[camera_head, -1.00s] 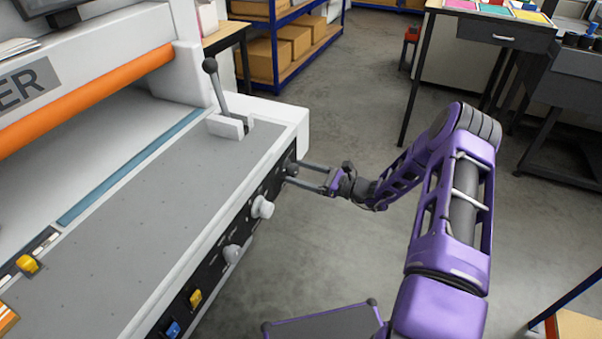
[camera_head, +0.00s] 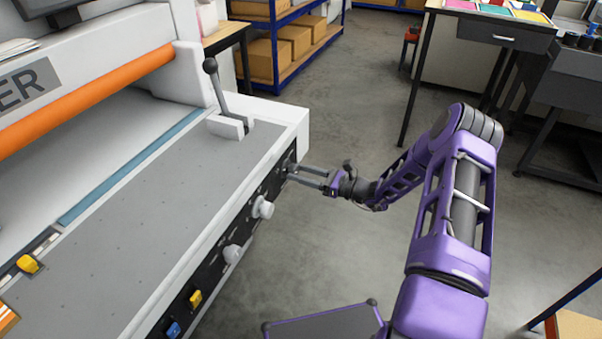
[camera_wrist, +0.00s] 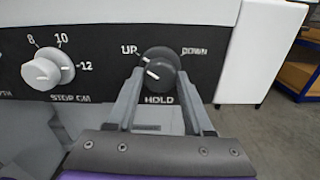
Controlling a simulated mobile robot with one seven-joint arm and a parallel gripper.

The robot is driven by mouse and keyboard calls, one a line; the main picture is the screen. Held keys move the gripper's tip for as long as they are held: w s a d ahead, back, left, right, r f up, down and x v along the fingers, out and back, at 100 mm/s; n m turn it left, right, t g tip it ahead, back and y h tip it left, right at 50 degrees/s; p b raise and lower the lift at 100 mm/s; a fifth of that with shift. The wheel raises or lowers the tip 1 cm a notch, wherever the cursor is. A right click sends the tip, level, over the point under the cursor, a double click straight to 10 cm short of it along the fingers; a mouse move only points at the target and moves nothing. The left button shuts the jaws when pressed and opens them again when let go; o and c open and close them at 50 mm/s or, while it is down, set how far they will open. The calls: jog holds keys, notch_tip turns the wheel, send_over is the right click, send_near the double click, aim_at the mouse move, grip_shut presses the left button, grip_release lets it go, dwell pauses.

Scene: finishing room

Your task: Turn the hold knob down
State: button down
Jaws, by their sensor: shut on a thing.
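The hold knob (camera_wrist: 160,68) is a dark round knob with a white pointer line, on the black front panel (camera_wrist: 100,50) of the machine. The label HOLD is below it, UP at its upper left and DOWN at its upper right. The pointer line lies toward the left, on the UP side. My gripper (camera_wrist: 160,85) has its two grey fingers on either side of the knob, shut on it. In the head view my gripper (camera_head: 294,173) reaches the panel's far end, where the fingers largely hide the knob.
A white STOP CM knob (camera_wrist: 48,68) sits left of the hold knob; it also shows in the head view (camera_head: 262,208). Another white knob (camera_head: 232,254), a yellow switch (camera_head: 195,297) and a blue switch (camera_head: 173,329) are nearer. A lever (camera_head: 217,85) stands above. Floor right of the machine is open.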

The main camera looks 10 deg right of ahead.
jog(key=m, duration=0.5)
jog(key=shift+m+p, duration=0.4)
jog(key=m+p, duration=0.1)
jog(key=m, duration=0.4)
jog(key=shift+m, duration=0.3)
jog(key=m, duration=0.6)
jog(key=shift+p, duration=0.4)
jog(key=m, duration=0.5)
jog(key=shift+m, duration=0.3)
jog(key=shift+c, duration=1.4)
grip_release()
jog(key=v, duration=1.7)
jog(key=shift+s+d, duration=0.15)
jog(key=shift+d, duration=0.05)
